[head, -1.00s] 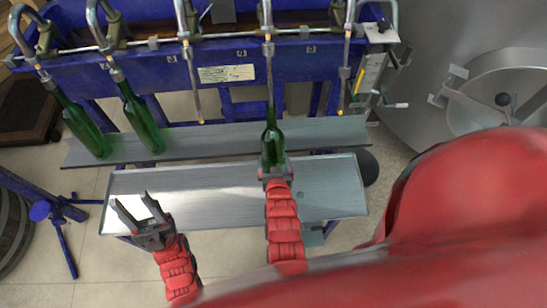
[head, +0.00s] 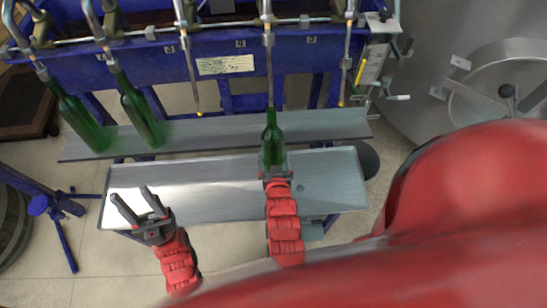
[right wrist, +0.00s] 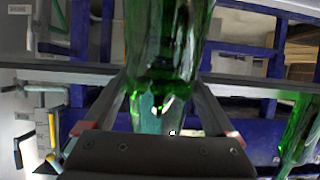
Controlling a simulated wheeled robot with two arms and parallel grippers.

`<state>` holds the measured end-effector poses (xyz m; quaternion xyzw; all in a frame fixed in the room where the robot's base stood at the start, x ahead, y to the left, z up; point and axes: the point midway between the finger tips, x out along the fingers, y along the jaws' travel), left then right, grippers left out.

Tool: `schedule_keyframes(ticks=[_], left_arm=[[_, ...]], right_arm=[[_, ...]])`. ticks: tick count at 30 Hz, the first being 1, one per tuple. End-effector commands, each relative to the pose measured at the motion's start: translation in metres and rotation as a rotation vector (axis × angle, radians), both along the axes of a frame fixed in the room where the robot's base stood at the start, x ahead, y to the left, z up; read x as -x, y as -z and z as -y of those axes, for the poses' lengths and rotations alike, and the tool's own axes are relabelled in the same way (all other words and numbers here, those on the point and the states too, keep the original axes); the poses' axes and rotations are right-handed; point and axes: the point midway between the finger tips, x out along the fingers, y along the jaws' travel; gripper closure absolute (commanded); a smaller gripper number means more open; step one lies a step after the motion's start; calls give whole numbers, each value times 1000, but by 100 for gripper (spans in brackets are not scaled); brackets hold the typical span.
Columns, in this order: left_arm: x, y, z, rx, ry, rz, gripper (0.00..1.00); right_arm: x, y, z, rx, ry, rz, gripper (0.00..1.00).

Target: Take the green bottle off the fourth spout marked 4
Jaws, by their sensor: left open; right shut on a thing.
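The green bottle (head: 272,148) at the fourth spout (head: 269,70) is upright, below the spout tube. The tube's lower end meets the bottle mouth in the head view; I cannot tell whether the tip is still inside the neck. My right gripper (head: 275,174) is shut on this bottle near its base, above the front tray. In the right wrist view the bottle (right wrist: 165,45) stands between the two fingers (right wrist: 163,105). My left gripper (head: 131,200) is open and empty over the left part of the front tray.
Two other green bottles (head: 84,122) (head: 142,115) hang on spouts at the left, over the rear metal shelf (head: 215,132). The third spout (head: 193,85) and the fifth (head: 345,75) are bare. The front tray (head: 225,205) is otherwise clear. A steel tank (head: 450,60) stands at right.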

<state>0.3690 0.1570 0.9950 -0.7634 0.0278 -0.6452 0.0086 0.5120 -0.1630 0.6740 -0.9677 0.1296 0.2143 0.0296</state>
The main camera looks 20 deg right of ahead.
Motion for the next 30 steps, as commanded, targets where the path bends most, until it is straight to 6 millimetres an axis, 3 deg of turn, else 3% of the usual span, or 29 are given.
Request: schedule_keyframes(ticks=[30], left_arm=[[0, 22, 0, 0, 0, 0, 50]], right_arm=[[16, 34, -3, 2, 2, 6, 100]])
